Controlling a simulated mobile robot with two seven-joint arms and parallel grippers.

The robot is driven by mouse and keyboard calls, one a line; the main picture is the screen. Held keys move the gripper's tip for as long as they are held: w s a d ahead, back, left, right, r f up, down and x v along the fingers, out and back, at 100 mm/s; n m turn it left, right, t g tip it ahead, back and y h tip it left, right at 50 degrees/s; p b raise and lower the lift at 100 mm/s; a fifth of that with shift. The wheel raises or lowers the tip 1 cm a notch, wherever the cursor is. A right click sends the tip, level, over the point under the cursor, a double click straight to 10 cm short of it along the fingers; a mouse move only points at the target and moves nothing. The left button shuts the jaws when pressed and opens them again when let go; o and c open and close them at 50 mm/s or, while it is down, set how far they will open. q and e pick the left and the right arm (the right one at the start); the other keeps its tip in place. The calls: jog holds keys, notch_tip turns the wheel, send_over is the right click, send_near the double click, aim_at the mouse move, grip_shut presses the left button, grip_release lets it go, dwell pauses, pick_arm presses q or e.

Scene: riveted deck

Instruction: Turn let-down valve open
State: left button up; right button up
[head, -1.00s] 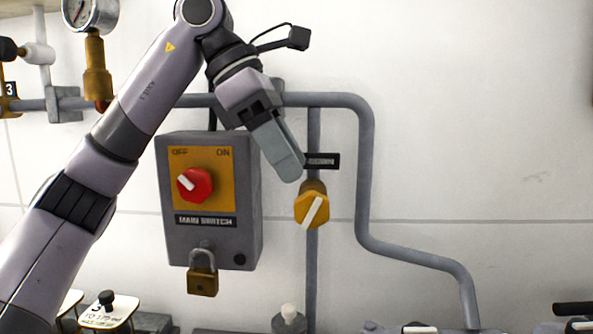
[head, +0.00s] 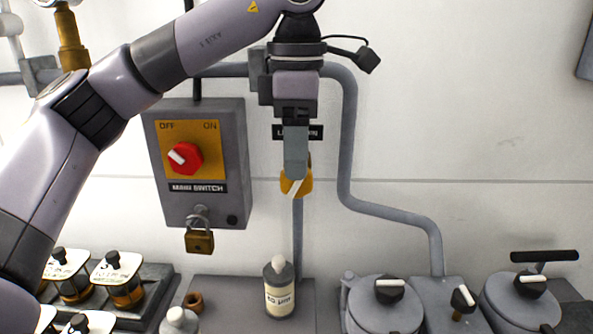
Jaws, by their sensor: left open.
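The let-down valve is a yellow knob (head: 302,186) with a white pointer line, mounted on a thin vertical pipe (head: 298,235) on the wall. The pointer tilts, its upper end leaning right. A black label (head: 315,132) is above the knob, partly covered by my gripper. My left gripper (head: 296,174) points down in front of the knob and hides its upper part. Its jaws are open, seen edge-on as one grey finger. I cannot tell whether they touch the knob. My right gripper is not in view.
A grey main switch box (head: 205,210) with a red knob (head: 184,158) and a padlock (head: 199,238) is left of the valve. A bent pipe (head: 349,150) runs on its right. Below stand a bottle (head: 279,293), several jars and round-lidded vessels (head: 385,310).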

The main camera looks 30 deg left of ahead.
pick_arm(q)
jog(key=shift+f, duration=1.9)
